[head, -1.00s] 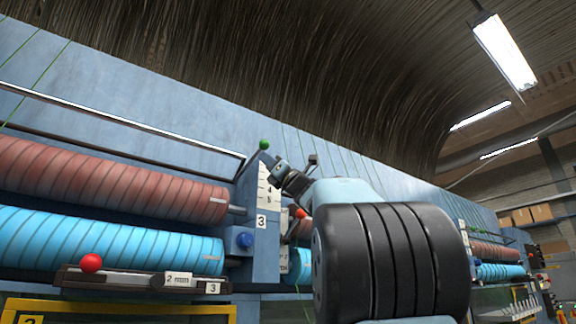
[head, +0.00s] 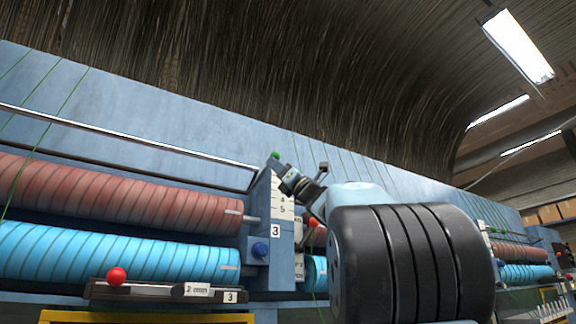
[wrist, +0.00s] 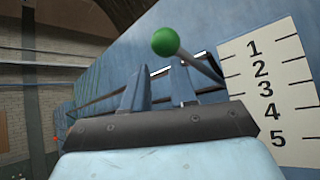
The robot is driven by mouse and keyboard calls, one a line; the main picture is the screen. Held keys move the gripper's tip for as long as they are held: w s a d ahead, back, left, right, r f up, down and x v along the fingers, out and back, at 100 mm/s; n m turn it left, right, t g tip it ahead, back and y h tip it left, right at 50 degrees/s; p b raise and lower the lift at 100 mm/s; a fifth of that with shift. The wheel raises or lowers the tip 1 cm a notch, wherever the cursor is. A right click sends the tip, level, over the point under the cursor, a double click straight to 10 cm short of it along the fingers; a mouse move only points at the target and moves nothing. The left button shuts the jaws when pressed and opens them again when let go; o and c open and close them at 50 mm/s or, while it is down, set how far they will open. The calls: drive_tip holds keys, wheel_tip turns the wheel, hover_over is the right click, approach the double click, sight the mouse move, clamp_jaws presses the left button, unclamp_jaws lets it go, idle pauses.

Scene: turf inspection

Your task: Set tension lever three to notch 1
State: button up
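Tension lever three is a thin rod with a green ball (wrist: 166,41) on its end, beside a white scale plate (wrist: 270,90) numbered 1 to 5 in the wrist view. In the head view the green ball (head: 275,155) tops the blue post tagged 3 (head: 276,231). My gripper (wrist: 160,82) is open, its two fingers apart with nothing between them. The ball shows just above and beyond the fingertips, and its rod slants down right toward the plate. I cannot tell which notch the lever is in. In the head view my gripper (head: 288,181) is just below the ball.
Red-brown (head: 120,190) and bright blue (head: 110,250) rollers run left of the post. A red ball (head: 117,276) sits on a low rail marked 2 mm and 3.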

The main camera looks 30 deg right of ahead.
drive_tip(key=shift+o, duration=0.6)
drive_tip(key=shift+w+a+f, duration=0.1)
drive_tip(key=shift+w+f, duration=0.25)
drive_tip(key=shift+w, duration=0.2)
drive_tip(key=shift+w+f, duration=0.3)
drive_tip(key=shift+w, duration=0.25)
drive_tip(key=shift+o, duration=1.4)
drive_tip(key=s+d, duration=0.2)
drive_tip(key=shift+s+d+f+m, duration=0.25)
drive_tip(key=shift+s+f+m, duration=0.05)
drive_tip(key=shift+f, duration=0.05)
drive_tip(key=s+r+v, duration=0.1)
drive_tip(key=s+v, duration=0.1)
drive_tip(key=v, duration=1)
drive_tip(key=shift+s+d+r, duration=0.15)
drive_tip(key=shift+d+r, duration=0.05)
drive_tip(key=shift+r, duration=0.05)
drive_tip(key=shift+d, duration=0.1)
drive_tip(key=v, duration=1.3)
drive_tip(key=shift+s+f, duration=0.25)
